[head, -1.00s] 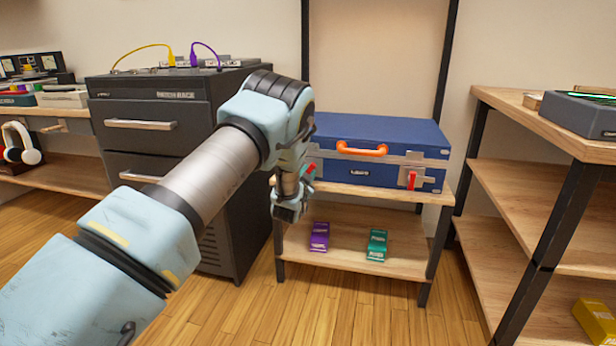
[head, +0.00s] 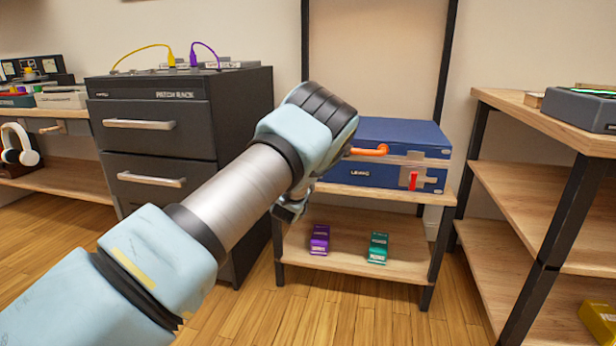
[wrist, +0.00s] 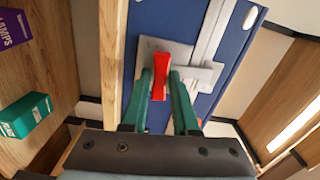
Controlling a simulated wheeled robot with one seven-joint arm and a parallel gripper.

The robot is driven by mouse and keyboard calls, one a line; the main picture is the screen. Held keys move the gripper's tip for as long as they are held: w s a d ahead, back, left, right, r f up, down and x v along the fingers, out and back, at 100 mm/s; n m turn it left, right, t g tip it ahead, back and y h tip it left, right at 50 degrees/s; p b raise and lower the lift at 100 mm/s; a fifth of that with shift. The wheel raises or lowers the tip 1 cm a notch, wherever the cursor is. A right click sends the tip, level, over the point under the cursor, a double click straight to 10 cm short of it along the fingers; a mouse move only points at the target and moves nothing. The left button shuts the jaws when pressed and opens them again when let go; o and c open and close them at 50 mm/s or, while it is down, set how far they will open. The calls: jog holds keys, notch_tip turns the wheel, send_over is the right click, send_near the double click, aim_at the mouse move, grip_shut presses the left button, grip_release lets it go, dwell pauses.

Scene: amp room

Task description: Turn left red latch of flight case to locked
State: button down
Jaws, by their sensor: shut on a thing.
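The blue flight case (head: 385,133) lies on the upper shelf of a small wooden stand. Its left red latch (wrist: 159,72) shows in the wrist view, on a grey metal plate. My gripper (wrist: 161,82) has its green fingers on either side of this latch and is shut on it. In the wrist view the latch's long side runs up and down the picture, nearly in line with the fingers. In the head view my arm hides the left latch and the fingertips. The case's right red latch (head: 413,181) is visible and upright. The orange handle (head: 369,151) is partly covered by my arm.
A purple box (head: 320,239) and a green box (head: 378,248) lie on the lower shelf (head: 345,266). A dark drawer cabinet (head: 235,110) stands close on the left. A wooden shelf unit (head: 520,105) stands on the right, with floor between it and the stand.

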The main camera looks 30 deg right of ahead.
jog(key=shift+m, duration=0.6)
jog(key=c, duration=0.7)
grip_release()
jog(key=p+v, duration=0.1)
jog(key=v, duration=0.9)
jog(key=shift+s+a+p, duration=0.3)
jog(key=shift+p, duration=0.05)
